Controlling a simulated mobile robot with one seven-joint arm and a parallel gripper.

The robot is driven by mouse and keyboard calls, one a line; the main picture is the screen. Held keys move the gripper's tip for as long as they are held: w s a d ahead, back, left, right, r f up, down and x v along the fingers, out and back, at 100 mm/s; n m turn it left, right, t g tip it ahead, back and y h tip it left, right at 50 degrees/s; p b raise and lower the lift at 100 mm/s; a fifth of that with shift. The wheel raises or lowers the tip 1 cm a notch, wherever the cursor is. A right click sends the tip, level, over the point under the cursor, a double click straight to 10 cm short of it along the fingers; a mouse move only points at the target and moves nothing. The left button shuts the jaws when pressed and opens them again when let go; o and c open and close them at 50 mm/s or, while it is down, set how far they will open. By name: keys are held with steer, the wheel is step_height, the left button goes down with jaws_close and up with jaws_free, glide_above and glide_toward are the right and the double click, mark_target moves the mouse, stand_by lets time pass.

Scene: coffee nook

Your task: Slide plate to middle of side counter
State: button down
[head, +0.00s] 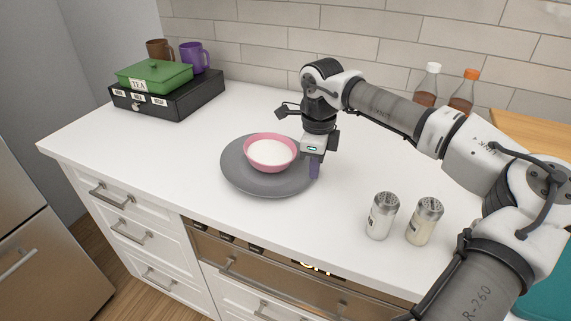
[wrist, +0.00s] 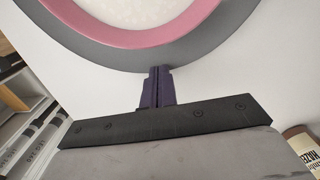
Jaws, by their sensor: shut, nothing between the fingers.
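A round dark grey plate (head: 240,178) lies on the white counter (head: 140,180), near the front edge and around the middle of its visible length. A pink bowl (head: 270,154) with white contents sits on the plate. My gripper (head: 314,170) is shut and empty, pointing down at the plate's right side. In the wrist view the purple fingers (wrist: 158,85) are pressed together, with their tips at the rim of the plate (wrist: 90,52). I cannot tell whether they touch it. The pink bowl rim (wrist: 130,36) shows beyond them.
A black drawer box (head: 180,98) with a green tea box (head: 154,76) and two mugs stands at the back left. Two shakers (head: 382,215) stand at the front right. Bottles (head: 428,86) stand at the back right. The counter left of the plate is clear.

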steer(key=shift+s+d+f, duration=0.1)
steer(key=shift+s+d, duration=0.1)
steer(key=shift+d, duration=0.5)
steer(key=shift+r+p, duration=0.4)
steer(key=shift+r, duration=0.35)
steer(key=shift+a, duration=0.25)
